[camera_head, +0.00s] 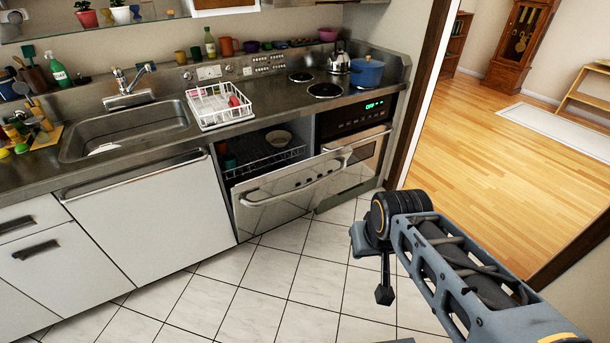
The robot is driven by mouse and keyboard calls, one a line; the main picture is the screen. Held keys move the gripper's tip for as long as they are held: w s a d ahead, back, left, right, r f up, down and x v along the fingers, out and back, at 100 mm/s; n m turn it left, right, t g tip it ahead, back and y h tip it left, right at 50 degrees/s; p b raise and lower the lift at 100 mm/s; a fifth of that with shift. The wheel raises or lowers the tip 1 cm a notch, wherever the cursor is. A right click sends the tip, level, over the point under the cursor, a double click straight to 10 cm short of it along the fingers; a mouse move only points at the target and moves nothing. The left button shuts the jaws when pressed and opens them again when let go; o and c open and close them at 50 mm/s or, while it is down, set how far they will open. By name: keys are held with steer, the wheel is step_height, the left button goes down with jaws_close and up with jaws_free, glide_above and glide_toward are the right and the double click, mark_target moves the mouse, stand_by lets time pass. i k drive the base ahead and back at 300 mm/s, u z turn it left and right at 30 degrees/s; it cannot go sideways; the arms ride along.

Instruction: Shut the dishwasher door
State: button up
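The dishwasher door (275,212) is a silver front panel with a long bar handle (290,190), below the counter in the middle of the view. It is partly open, with its top edge tilted outward into the room. Above it the inside shows, with a wire rack (268,163) and a pale bowl (279,138). My gripper (384,294) hangs down from my arm over the floor, to the right of the door and, in the picture, apart from it. It is small and dark, and its fingers cannot be made out.
The oven (352,160) stands just right of the dishwasher. White cabinet fronts (150,215) stand to the left, under the sink (130,130). A white dish rack (220,106) sits on the counter above. The tiled floor (260,290) in front is clear.

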mark_target(261, 204)
steer(key=i, duration=0.4)
steer(key=u, duration=1.1)
